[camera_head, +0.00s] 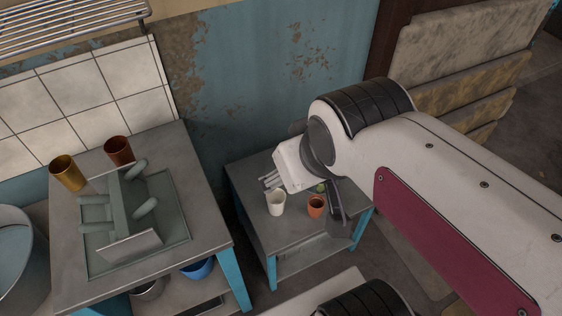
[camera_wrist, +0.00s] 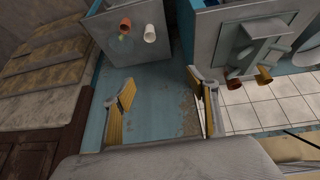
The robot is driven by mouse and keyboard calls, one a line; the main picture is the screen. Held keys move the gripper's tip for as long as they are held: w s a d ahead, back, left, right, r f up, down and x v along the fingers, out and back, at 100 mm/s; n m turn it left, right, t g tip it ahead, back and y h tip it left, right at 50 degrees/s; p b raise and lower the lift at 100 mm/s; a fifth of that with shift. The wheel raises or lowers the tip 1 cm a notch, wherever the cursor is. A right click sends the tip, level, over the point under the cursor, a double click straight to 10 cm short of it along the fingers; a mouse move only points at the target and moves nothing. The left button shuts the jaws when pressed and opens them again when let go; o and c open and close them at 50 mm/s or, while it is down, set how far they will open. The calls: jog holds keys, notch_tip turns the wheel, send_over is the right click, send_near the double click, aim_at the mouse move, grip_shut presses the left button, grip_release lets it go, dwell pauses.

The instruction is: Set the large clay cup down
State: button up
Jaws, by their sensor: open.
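An orange clay cup (camera_head: 316,206) stands upright on the small grey table (camera_head: 287,234), to the right of a white cup (camera_head: 276,203). I cannot tell from its size whether it is the large one. The clay cup (camera_wrist: 125,25) and the white cup (camera_wrist: 150,33) also show in the wrist view, near the top. My gripper (camera_wrist: 165,92) is open, with nothing between its two yellow-lined fingers. It is apart from both cups. In the head view my arm hides part of the small table and its fingers are hard to make out.
A taller grey table at left holds a gold cup (camera_head: 67,172), a copper-brown cup (camera_head: 119,151) and a grey-green rack (camera_head: 124,205) on a tray. A small green item (camera_head: 320,188) lies behind the clay cup. The front of the small table is clear.

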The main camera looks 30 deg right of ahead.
jog(key=shift+s+a+r+y, duration=0.15)
jog(key=shift+s+a, duration=0.35)
jog(key=shift+s, duration=0.25)
jog(key=shift+s+a+r+y, duration=0.15)
jog(key=shift+s+a, duration=0.35)
jog(key=shift+s, duration=0.25)
